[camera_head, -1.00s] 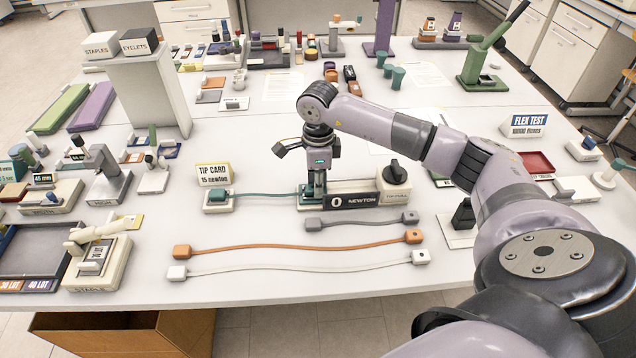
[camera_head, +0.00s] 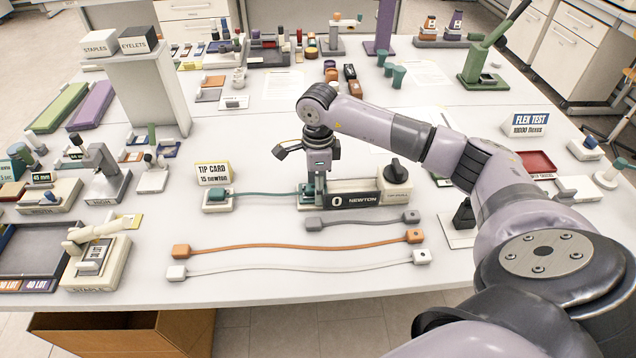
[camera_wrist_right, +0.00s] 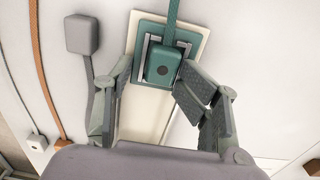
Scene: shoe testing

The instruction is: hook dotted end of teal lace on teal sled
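The teal lace (camera_head: 265,194) runs from a teal end block (camera_head: 219,196) on a pale base at the left to the Newton tester. Its dotted end (camera_wrist_right: 163,66), a teal block with one dark dot, rests on or in the teal sled (camera_wrist_right: 184,46) in the right wrist view. I cannot tell whether it is hooked. My right gripper (camera_wrist_right: 153,69) is open around the dotted end, with a gap at the left finger and the right finger close beside the block. In the head view the gripper (camera_head: 314,190) points down over the sled (camera_head: 305,203). My left gripper is not in view.
The Newton tester (camera_head: 352,200) with a black knob stands right of the gripper. Grey (camera_head: 360,219), orange (camera_head: 295,246) and white (camera_head: 300,267) laces lie in front. The tip card (camera_head: 213,173) stands behind the left end block.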

